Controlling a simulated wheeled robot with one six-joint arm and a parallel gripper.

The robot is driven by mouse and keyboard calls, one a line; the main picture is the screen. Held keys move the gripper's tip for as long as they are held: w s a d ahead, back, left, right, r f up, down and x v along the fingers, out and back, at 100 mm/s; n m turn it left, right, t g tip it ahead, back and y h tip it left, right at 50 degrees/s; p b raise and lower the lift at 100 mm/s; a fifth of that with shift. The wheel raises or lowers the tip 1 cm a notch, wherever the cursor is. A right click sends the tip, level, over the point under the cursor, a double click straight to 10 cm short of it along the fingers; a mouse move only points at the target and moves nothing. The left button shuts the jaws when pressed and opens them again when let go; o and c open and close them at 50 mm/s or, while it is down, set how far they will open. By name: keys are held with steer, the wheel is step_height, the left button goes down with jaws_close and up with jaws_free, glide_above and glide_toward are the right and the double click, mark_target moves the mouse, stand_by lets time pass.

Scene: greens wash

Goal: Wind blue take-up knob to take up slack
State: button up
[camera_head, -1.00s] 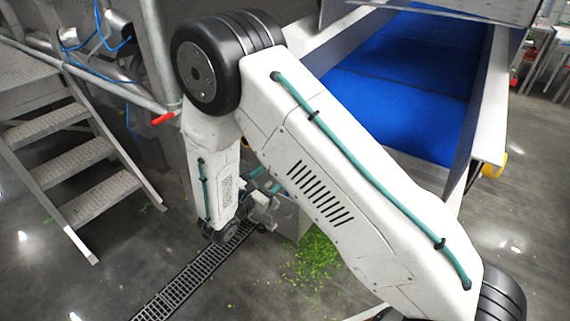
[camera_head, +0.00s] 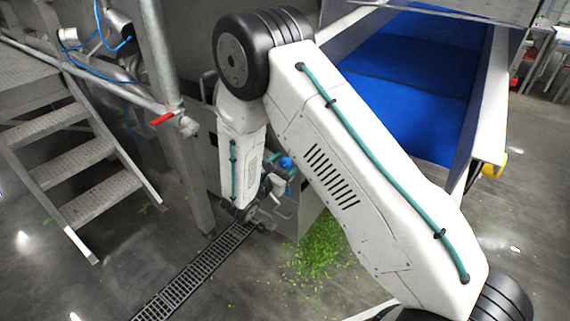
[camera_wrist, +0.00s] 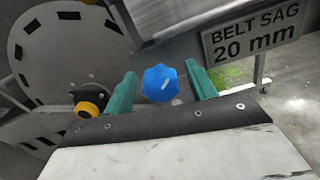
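The blue take-up knob (camera_wrist: 160,84) has a lobed rim and a white mark on its face. In the wrist view it shows between the two teal fingers of my gripper (camera_wrist: 161,70). The fingers are apart, with a visible gap on each side of the knob, so the gripper is open and not clamped on it. How deep the fingertips reach along the knob is hard to tell. In the head view the knob (camera_head: 286,162) shows small beside the machine's grey side, close to my gripper (camera_head: 277,176), which is partly hidden by my arm.
A sign (camera_wrist: 253,33) reading "BELT SAG 20 mm" stands right of the knob. The blue belt (camera_head: 400,90), metal stairs (camera_head: 75,155), red-handled valve (camera_head: 163,118) and floor drain (camera_head: 195,272) surround my arm.

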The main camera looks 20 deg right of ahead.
steer(key=c, duration=0.8)
steer(key=shift+m, duration=0.3)
steer(key=m, duration=0.3)
steer(key=shift+m, duration=2)
steer(key=o, duration=1)
